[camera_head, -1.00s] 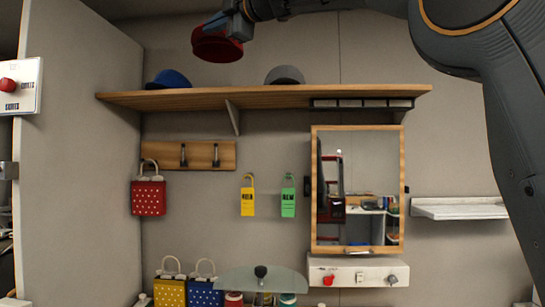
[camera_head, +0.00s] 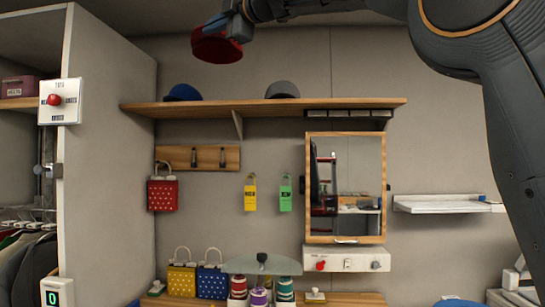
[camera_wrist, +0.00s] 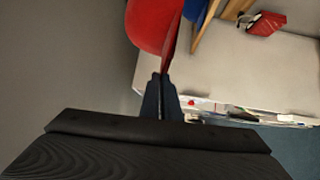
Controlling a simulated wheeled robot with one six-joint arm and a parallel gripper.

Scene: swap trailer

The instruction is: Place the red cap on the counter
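The red cap (camera_head: 213,48) is held high in front of the wall, above the level of the wooden shelf. My gripper (camera_head: 232,27) is shut on it. In the wrist view, the cap (camera_wrist: 150,22) rises from between the dark fingertips (camera_wrist: 162,85), its brim edge pinched. A strip of wooden counter (camera_head: 345,299) shows at the bottom of the head view, below the mirror and the switch panel; most of it is out of frame.
The shelf (camera_head: 235,109) bears a blue cap (camera_head: 182,93) and a grey cap (camera_head: 282,90). Thread spools (camera_head: 284,289), a clear disc (camera_head: 262,264) and yellow and blue dotted bags (camera_head: 211,282) crowd the counter's left part. A white ledge (camera_head: 440,204) juts at right.

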